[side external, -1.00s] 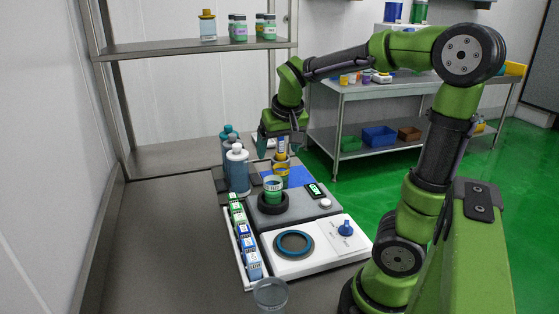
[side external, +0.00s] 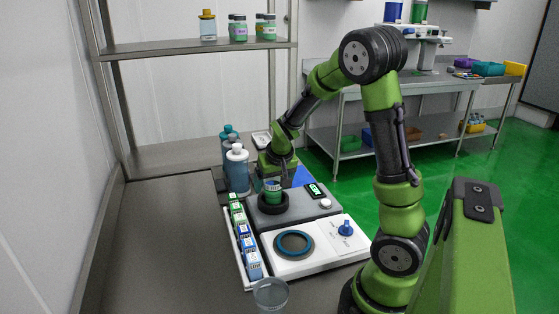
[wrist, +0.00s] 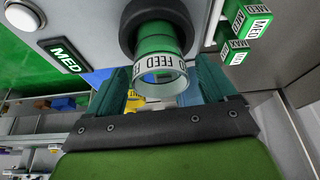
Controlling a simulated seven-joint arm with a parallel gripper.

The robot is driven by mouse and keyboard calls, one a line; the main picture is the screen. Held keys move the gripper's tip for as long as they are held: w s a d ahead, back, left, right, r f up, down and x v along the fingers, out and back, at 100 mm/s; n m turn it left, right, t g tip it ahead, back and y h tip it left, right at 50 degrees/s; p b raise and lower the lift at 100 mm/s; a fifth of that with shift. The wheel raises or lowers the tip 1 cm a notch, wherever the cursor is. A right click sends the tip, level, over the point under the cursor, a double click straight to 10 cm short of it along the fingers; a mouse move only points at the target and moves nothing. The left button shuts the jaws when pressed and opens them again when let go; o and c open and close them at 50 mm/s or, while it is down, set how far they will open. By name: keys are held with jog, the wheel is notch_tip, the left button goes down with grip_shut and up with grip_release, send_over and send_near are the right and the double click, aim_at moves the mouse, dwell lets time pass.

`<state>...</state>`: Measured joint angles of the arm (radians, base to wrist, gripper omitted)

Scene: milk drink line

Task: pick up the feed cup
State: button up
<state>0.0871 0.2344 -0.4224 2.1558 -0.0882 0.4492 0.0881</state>
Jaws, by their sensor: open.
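The feed cup (side external: 272,192) is green with a white band, and stands upright in a black round holder (side external: 273,207) on the grey unit. In the wrist view the feed cup (wrist: 157,45) shows its "FEED" label and open rim. My gripper (side external: 274,181) is open and low at the cup. In the wrist view its teal fingers (wrist: 160,80) lie on either side of the cup, with the cup's rim between them. I cannot tell whether either finger touches it.
A green "MED" display (side external: 314,190) and a round button (side external: 325,203) are on the unit. A rack of small labelled boxes (side external: 243,231) runs along the left. A white device with a blue-ringed plate (side external: 294,244) and a clear cup (side external: 270,294) are in front.

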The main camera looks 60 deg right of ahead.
jog(key=shift+x, duration=1.05)
